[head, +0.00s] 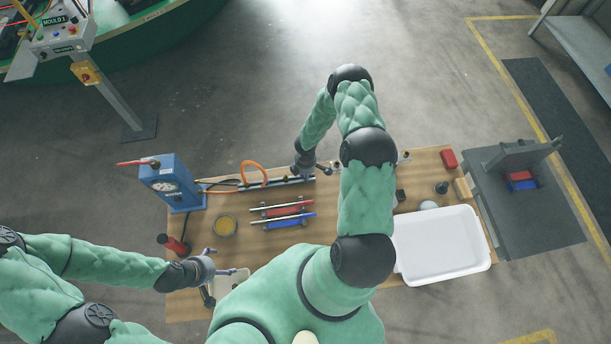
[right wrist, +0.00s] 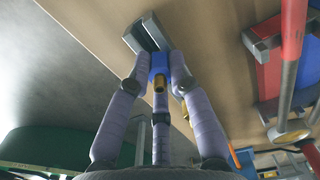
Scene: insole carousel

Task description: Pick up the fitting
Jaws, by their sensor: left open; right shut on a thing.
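In the right wrist view, the fingers of my right gripper (right wrist: 160,68) are closed around a small blue fitting (right wrist: 158,62) with a brass end (right wrist: 160,83). A grey slotted block (right wrist: 147,36) shows just beyond the fitting; I cannot tell whether they touch. In the head view, my right gripper (head: 322,169) is at the back part of the wooden table, and the fitting is too small to make out there. My left gripper (head: 220,263) is open and empty over the table's front left, by a small pale tray (head: 236,278).
Red and blue bars (head: 290,210) lie mid-table. A blue gauge box (head: 172,182) stands at the left with an orange hose (head: 254,165) nearby. A white bin (head: 440,246) is at the right. A grey stand (head: 520,205) adjoins the table's right side.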

